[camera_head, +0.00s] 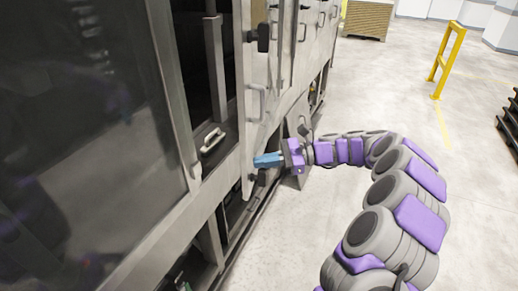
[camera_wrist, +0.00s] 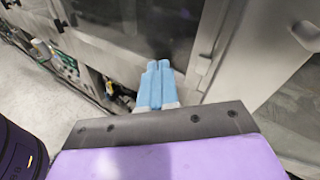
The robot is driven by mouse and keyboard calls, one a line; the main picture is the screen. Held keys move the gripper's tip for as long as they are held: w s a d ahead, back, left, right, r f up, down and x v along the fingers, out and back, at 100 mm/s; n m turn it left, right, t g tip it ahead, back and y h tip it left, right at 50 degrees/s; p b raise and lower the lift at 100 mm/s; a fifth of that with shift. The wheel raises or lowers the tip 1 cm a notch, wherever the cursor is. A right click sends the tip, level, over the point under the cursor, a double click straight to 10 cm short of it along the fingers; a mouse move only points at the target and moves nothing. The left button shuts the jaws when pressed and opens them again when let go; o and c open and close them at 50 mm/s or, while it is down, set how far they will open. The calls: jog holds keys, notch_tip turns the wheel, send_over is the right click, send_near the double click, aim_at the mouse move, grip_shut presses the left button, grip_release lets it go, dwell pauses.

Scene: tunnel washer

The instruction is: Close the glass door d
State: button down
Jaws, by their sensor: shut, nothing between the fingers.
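A pale metal-framed door (camera_head: 247,110) of the washer stands swung out, seen nearly edge-on in the head view, with black fittings near its top and bottom. I cannot read a letter on it. My gripper (camera_head: 266,160) has blue fingers, shut and empty, close to the lower part of this door; contact cannot be told. In the wrist view the shut fingers (camera_wrist: 157,70) point toward a dark glass pane (camera_wrist: 150,25) in a metal frame. A dark opening (camera_head: 198,70) lies left of the swung-out door in the head view.
A large dark glass panel (camera_head: 85,150) fills the left of the head view. A handle (camera_head: 212,140) sits on the frame beside the opening. A yellow rail (camera_head: 447,60) and a wooden crate (camera_head: 368,18) stand farther back. The floor (camera_head: 300,230) at right is mostly clear.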

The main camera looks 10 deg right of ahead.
aim_at(250, 150)
jog(key=w+d+f+m+t+p, duration=0.1)
jog(key=w+d+f+m+t, duration=0.2)
jog(key=d, duration=0.4)
jog(key=w+d+f+m+t, duration=0.3)
jog(key=d, duration=0.4)
jog(key=b+x, duration=0.1)
jog(key=x, duration=0.6)
jog(key=b+x, duration=0.2)
jog(key=x, duration=0.5)
jog(key=shift+s+a+r+b, duration=0.15)
jog(key=shift+s+r+b, duration=0.05)
jog(key=shift+b, duration=0.1)
